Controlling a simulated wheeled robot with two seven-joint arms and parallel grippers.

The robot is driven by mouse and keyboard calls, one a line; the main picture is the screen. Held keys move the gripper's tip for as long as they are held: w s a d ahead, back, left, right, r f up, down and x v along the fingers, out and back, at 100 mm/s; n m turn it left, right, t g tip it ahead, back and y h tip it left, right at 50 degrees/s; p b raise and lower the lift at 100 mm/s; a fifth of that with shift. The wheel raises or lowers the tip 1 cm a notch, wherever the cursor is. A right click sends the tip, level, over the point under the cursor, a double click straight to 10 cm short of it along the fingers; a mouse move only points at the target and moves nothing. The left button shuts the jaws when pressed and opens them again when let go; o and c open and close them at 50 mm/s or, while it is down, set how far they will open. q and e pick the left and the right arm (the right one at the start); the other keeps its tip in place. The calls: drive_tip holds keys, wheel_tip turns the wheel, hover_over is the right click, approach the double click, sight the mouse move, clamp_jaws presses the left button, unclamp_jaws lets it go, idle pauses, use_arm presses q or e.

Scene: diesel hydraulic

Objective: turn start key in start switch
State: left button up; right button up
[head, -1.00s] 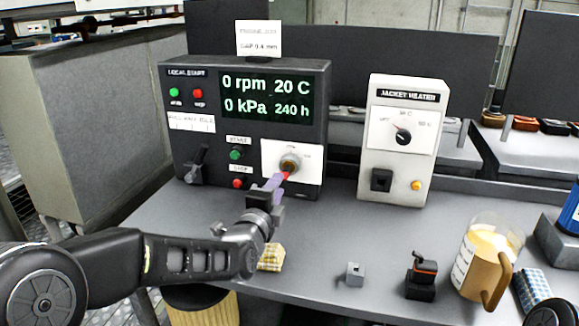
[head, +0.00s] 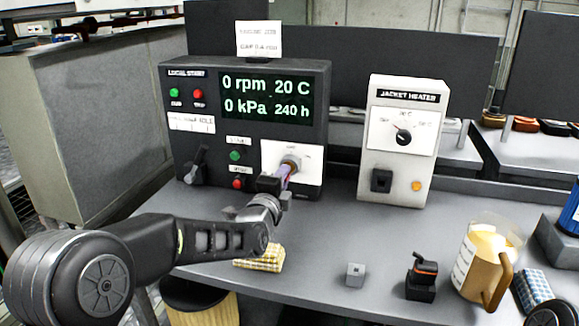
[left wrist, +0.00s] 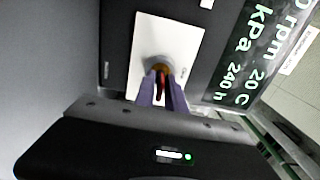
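The start switch (head: 291,162) is a round metal-and-brass knob on a white plate at the lower right of the dark local start panel. The red start key (left wrist: 161,82) sticks out of it. My left gripper (head: 285,174) is at the switch, its purple fingers on both sides of the key. In the left wrist view the fingers (left wrist: 162,88) are close together with the red key between them, and they look shut on it. The fingers hide part of the key.
The panel (head: 180,140) has a lever and several buttons left of the switch, and its display reads 0 rpm. A white jacket heater box (head: 394,175) stands right.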

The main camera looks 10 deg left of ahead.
use_arm(q)
clamp_jaws()
drive_tip(key=m, duration=0.3)
drive_tip(key=shift+d, duration=0.1)
drive_tip(key=m, duration=0.4)
drive_tip(key=shift+m, duration=0.4)
drive_tip(key=m, duration=0.4)
drive_tip(key=shift+m, duration=0.3)
drive_tip(key=shift+o, duration=0.4)
unclamp_jaws()
drive_tip(key=shift+m, duration=0.4)
drive_tip(key=o, duration=0.5)
drive_tip(key=shift+s, duration=0.1)
